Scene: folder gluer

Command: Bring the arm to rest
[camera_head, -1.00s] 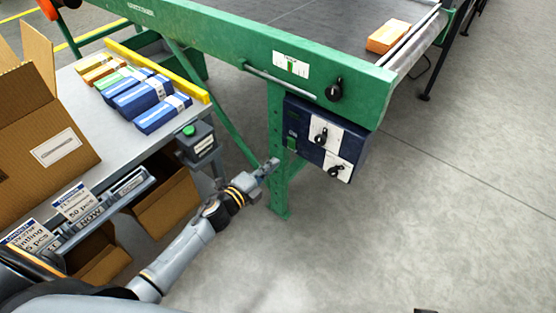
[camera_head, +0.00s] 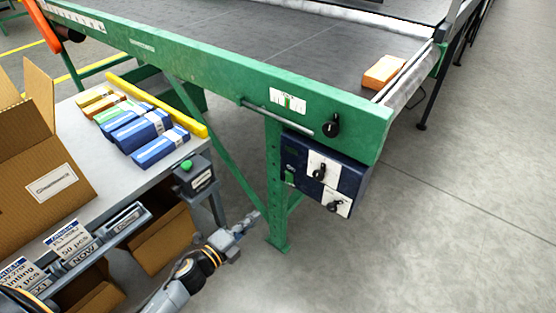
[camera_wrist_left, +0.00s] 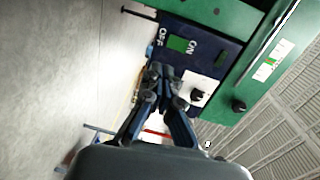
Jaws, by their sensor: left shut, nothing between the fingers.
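My left arm comes in from the bottom of the head view, and its gripper (camera_head: 248,222) hangs in free air beside the green machine leg, below the dark blue control box (camera_head: 322,174). The gripper is shut and empty. In the left wrist view the fingers (camera_wrist_left: 160,75) meet in front of the control box (camera_wrist_left: 196,52), with its green switch and ON/OFF lettering behind them. I cannot tell the gap between fingertips and box. My right gripper is not in view.
A green conveyor frame (camera_head: 225,82) carries an orange carton (camera_head: 383,72). At left, a grey table (camera_head: 95,150) holds several small cartons and an open cardboard box (camera_head: 45,165). A post with a green button (camera_head: 186,165) stands at its corner. The floor at right is clear.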

